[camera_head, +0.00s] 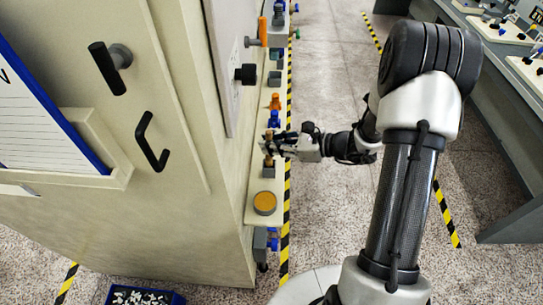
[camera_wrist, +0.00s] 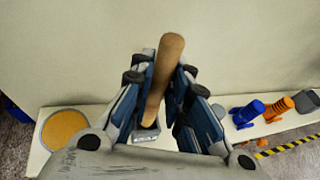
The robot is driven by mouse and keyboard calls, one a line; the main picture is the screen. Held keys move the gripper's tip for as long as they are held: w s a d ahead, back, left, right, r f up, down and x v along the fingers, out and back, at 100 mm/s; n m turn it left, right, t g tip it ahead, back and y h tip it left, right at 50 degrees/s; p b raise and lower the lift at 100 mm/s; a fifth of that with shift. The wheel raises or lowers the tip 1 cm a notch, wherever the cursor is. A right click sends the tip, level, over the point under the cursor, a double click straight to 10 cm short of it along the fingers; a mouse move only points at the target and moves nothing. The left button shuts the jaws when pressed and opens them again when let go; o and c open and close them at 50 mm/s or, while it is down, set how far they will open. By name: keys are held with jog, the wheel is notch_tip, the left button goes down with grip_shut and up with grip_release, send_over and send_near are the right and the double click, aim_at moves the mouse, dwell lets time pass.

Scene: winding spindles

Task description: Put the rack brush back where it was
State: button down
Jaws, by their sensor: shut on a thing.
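The rack brush shows in the wrist view as a brown wooden handle (camera_wrist: 165,70) standing up between my fingers. My gripper (camera_wrist: 160,85) is shut on this handle. The handle's lower end meets a grey block-like part (camera_wrist: 146,134) close to the shelf; I cannot tell whether this is the brush head or a holder. In the head view my gripper (camera_head: 271,144) is over the narrow pale shelf (camera_head: 254,196) along the machine, and a small grey block (camera_head: 268,170) sits just below it. The brush's bristles are hidden.
A round orange-yellow disc (camera_head: 264,203) lies on the shelf nearer than my gripper. A blue fitting (camera_head: 273,119) and an orange fitting (camera_head: 275,102) stand just beyond it. The machine's wall (camera_head: 190,190) rises to the left.

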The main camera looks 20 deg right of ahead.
aim_at(271, 160)
jog(key=shift+f+b, duration=0.6)
jog(key=shift+f, duration=1.55)
jog(key=shift+f, duration=0.1)
jog(key=shift+f, duration=0.15)
jog(key=c, duration=1.5)
grip_release()
jog(key=shift+c, duration=0.2)
jog(key=shift+r, duration=0.2)
